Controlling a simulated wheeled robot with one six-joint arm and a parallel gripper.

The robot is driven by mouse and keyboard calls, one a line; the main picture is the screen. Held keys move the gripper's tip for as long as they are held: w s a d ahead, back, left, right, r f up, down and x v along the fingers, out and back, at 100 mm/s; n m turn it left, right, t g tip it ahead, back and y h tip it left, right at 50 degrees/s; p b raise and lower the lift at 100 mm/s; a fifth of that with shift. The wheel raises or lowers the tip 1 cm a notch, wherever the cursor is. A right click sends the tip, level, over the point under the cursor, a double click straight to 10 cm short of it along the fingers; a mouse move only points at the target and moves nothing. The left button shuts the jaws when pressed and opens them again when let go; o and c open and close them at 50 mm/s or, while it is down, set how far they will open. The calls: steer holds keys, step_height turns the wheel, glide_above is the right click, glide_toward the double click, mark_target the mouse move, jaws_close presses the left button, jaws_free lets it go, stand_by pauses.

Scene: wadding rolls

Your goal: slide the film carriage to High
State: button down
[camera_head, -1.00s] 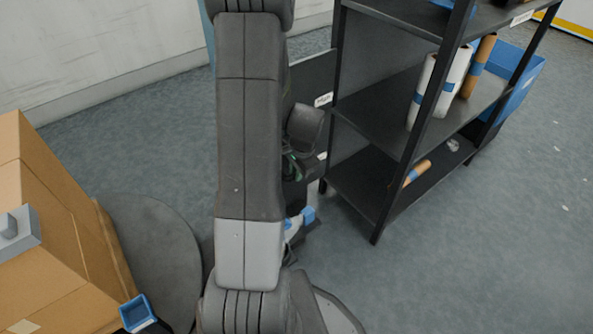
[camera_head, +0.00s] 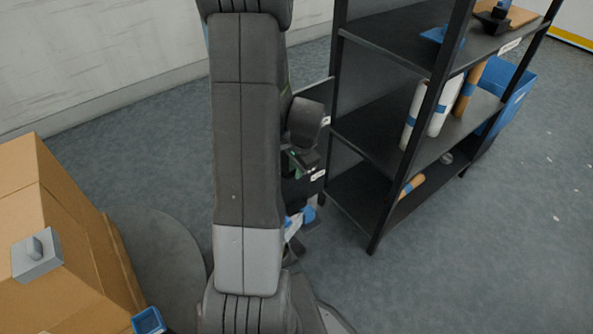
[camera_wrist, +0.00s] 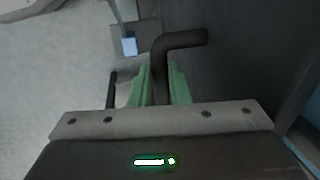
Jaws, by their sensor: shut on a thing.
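In the wrist view my gripper (camera_wrist: 161,76) has its green fingers closed on either side of a dark bent handle (camera_wrist: 186,40). The handle rises between the fingers and bends to the right. It appears to belong to the film carriage, whose body I cannot make out. In the head view my gripper (camera_head: 297,160) is mostly hidden behind my arm, beside a dark upright frame. That frame carries a white label (camera_head: 318,175), and another white label (camera_head: 325,121) sits higher up. I cannot read either label.
A black shelf rack (camera_head: 384,135) stands close on the right, holding white and brown rolls. A blue bin (camera_head: 512,95) is behind it. A large cardboard box (camera_head: 65,235) is at the left. Open floor lies at the right.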

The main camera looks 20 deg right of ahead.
step_height(320, 180, up, 15)
steer(key=p, duration=1)
steer(key=shift+w+r, duration=0.15)
steer(key=shift+w+d+r, duration=0.1)
steer(key=c, duration=1.5)
jaws_free()
steer(key=shift+o, duration=0.7)
steer(key=shift+s, duration=0.2)
